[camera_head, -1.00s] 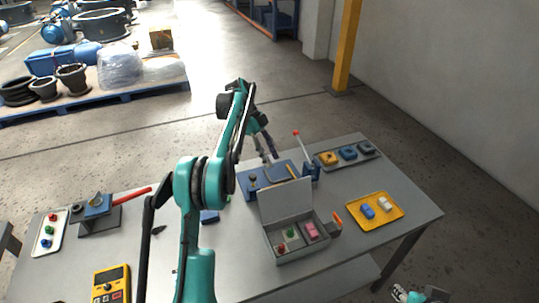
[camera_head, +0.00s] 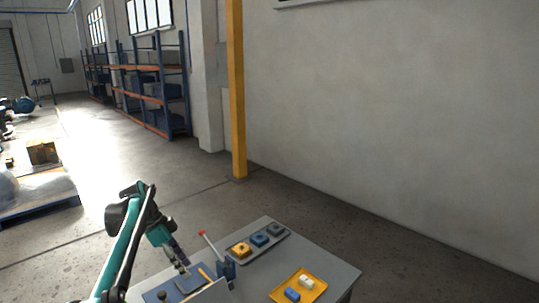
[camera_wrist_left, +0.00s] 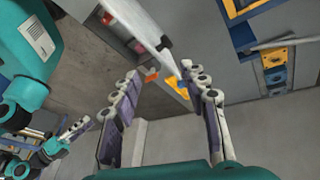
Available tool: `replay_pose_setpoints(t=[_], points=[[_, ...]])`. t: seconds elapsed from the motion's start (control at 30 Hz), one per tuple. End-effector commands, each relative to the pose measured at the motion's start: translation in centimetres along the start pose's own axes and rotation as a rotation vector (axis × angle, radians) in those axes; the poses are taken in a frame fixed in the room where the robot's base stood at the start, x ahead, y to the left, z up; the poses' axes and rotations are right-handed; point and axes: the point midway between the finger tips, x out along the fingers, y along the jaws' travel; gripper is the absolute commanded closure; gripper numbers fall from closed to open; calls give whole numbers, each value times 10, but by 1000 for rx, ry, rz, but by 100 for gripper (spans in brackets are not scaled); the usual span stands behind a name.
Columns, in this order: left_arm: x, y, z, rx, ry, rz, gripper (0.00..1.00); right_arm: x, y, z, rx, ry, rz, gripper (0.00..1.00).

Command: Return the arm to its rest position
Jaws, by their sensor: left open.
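My left arm comes in from the lower left in the head view. Its gripper (camera_head: 181,262) is over the back part of the workbench, close to the blue plate (camera_head: 157,293). In the left wrist view the two fingers of the left gripper (camera_wrist_left: 160,72) are spread apart with nothing between them. My right gripper (camera_wrist_left: 78,130) shows small at the left of the wrist view, too small to tell its opening. It is out of the head view.
A lever with a red tip (camera_head: 208,246) stands right of my left gripper. A grey tray (camera_head: 281,242) holds yellow and blue parts. A yellow tray (camera_head: 308,293) holds a blue and a white piece. Beyond are a yellow post (camera_head: 236,100), shelving and open floor.

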Motion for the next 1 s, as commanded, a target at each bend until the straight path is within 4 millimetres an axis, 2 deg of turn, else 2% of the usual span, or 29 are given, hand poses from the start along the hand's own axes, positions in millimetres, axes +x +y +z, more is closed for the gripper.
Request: replay_pose_setpoints(t=[0.03,0.23,0.47,0.77,1.0], points=[[0,14,-6,-45,-15,-28,56,2,0,2,0,0,0,60],[3,60,-18,-249,-54,-159,56,7,0,5,0,0,0,60],[17,116,-17,-466,-53,-321,56,12,0,9,0,0,0,60],[53,187,2,-717,33,-530,56,19,0,14,0,0,0,60],[95,233,30,-887,165,-673,56,25,0,18,0,0,0,60]])
